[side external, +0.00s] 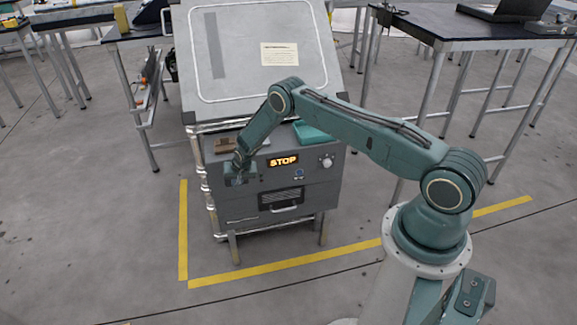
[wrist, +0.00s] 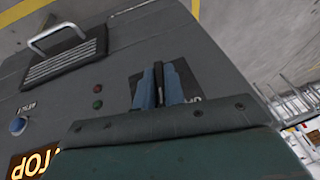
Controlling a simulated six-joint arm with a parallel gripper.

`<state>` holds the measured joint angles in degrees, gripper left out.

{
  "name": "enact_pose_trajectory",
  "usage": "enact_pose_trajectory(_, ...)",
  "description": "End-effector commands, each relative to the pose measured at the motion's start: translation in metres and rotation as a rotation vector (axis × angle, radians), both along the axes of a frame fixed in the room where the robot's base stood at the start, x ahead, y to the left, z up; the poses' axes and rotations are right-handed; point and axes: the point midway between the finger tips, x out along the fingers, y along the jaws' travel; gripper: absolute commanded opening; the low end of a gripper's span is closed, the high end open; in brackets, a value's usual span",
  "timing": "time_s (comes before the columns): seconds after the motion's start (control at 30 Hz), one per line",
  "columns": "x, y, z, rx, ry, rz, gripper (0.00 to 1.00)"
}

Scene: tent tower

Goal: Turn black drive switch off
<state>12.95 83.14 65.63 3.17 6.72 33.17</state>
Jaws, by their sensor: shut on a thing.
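The black drive switch (wrist: 158,80) shows as a thin dark piece between my fingers in the wrist view, on a dark square plate (wrist: 190,78) on the grey control panel. My gripper (wrist: 160,92) is shut on it, with one bluish finger on each side. In the side external view my gripper (side external: 240,178) is at the left part of the panel front, and it hides the switch there. Which way the switch is turned cannot be told. A lit orange display (side external: 283,161) reads STOP; part of it also shows in the wrist view (wrist: 32,162).
Right of the display are a light knob (side external: 326,162) and a small blue button (side external: 299,174). Below are a vent and a handle (side external: 282,209). A brown block (side external: 225,145) and a teal tray (side external: 314,132) lie on the ledge above. Yellow floor tape (side external: 290,266) borders the unit.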

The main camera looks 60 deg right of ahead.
Motion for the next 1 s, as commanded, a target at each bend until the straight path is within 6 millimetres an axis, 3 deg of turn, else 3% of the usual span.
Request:
enact_pose_trajectory(0.4, 0.0047, -0.0006, 0.0029, -0.187, 0.171, -0.002, 0.0)
enact_pose_trajectory(1.0, 0.0051, -0.0009, 0.0031, -0.318, 0.301, -0.004, 0.0)
